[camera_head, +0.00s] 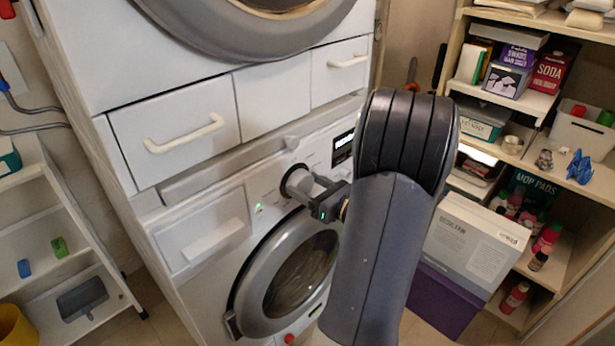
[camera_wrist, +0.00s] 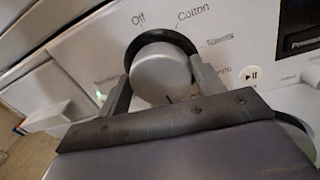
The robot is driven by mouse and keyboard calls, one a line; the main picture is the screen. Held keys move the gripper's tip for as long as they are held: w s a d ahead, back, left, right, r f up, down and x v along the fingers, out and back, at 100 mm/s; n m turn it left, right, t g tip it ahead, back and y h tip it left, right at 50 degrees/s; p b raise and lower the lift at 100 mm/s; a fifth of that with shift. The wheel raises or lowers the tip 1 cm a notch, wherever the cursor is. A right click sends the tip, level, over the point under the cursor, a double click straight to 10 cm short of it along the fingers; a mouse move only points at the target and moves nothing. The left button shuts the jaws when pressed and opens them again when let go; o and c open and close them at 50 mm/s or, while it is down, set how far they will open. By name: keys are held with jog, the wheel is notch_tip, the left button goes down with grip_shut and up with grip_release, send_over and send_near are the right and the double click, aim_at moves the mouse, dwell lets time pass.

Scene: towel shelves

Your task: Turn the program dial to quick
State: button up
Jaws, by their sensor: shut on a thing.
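The program dial (camera_wrist: 160,72) is a round silver-grey knob with a black ring behind it, on the white panel of the washing machine (camera_head: 258,196). In the wrist view, labels around it read "Off", "Cotton" and "Towels"; other labels are partly hidden or blurred. A dark mark shows low on the knob's face, at its right. My gripper (camera_wrist: 162,88) is shut on the dial, one finger on each side. In the head view my gripper (camera_head: 302,186) reaches the dial from the right; my arm hides part of the panel and door.
A round door (camera_head: 290,275) lies below the dial. Drawers (camera_head: 175,130) and a second machine are above. A dark display (camera_head: 342,143) and a start button (camera_wrist: 250,77) are right of the dial. Shelves with boxes and bottles stand at right; a white rack (camera_head: 60,215) stands at left.

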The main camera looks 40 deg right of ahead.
jog(key=m+p, duration=0.3)
jog(key=m, duration=0.1)
jog(key=shift+f+m+p, duration=0.1)
jog(key=shift+m+p, duration=0.25)
jog(key=shift+m, duration=0.05)
dwell(0.4)
jog(key=o, duration=1)
jog(key=shift+d, duration=0.1)
jog(key=s, duration=0.3)
jog(key=s+d, duration=0.1)
jog(key=s, duration=0.6)
jog(key=shift+s+d+f, duration=0.15)
jog(key=shift+s+d, duration=0.15)
jog(key=shift+s, duration=0.05)
